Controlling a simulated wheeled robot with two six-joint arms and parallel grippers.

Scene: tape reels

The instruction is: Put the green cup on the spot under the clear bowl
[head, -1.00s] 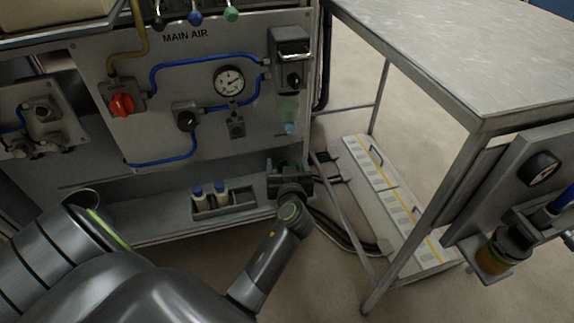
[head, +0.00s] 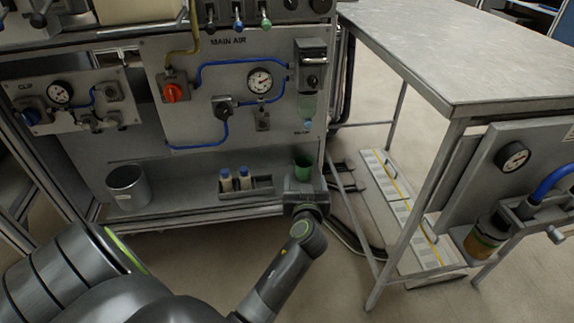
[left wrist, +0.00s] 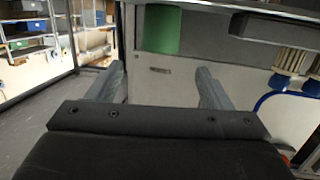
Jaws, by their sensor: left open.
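The green cup (head: 302,165) stands upright on the low shelf of the panel, below the small clear bowl (head: 307,106). Its lower part is hidden behind my left gripper (head: 304,187) in the head view. The left wrist view, which is upside down, shows the cup (left wrist: 162,30) beyond the fingertips and between their lines, apart from them. My left gripper (left wrist: 160,78) is open and empty. The spot itself is hidden in the head view, so I cannot tell whether the cup sits exactly on it. My right gripper is not in view.
A holder (head: 246,188) with two pale, blue-capped bottles stands left of the cup. A metal canister (head: 127,187) is farther left. A steel table (head: 470,50) stands on the right, with its leg close to the shelf end.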

